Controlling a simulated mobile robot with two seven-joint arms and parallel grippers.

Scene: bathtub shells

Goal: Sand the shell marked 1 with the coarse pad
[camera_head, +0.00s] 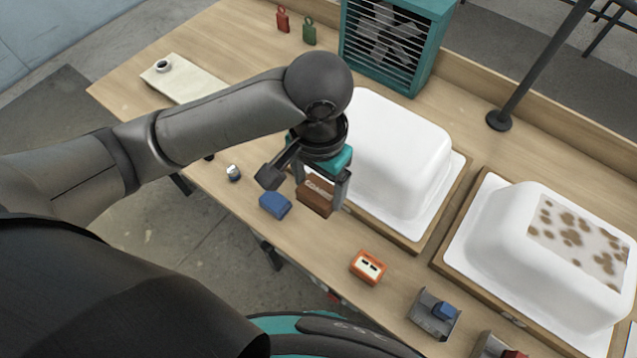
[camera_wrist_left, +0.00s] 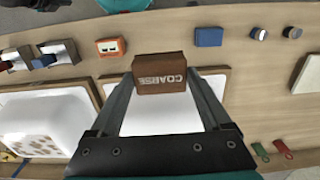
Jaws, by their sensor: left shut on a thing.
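My left gripper (camera_head: 328,200) is shut on a brown block lettered COARSE, the coarse pad (camera_head: 314,197). The pad also shows between the fingers in the left wrist view (camera_wrist_left: 160,73). It is held in front of the near-left side of a plain white shell (camera_head: 395,150); whether it touches anything is unclear. A second white shell (camera_head: 540,260), with a brown-spotted patch on top, stands to the right. Each shell is on a wood-edged base. I cannot read a number on either shell. My right gripper is not in view.
A blue block (camera_head: 275,204) and a small jar (camera_head: 233,172) lie left of the pad. An orange device (camera_head: 368,267) and a grey holder with a blue block (camera_head: 435,312) are near the front edge. A teal fan box (camera_head: 395,40) and black post (camera_head: 499,120) stand behind.

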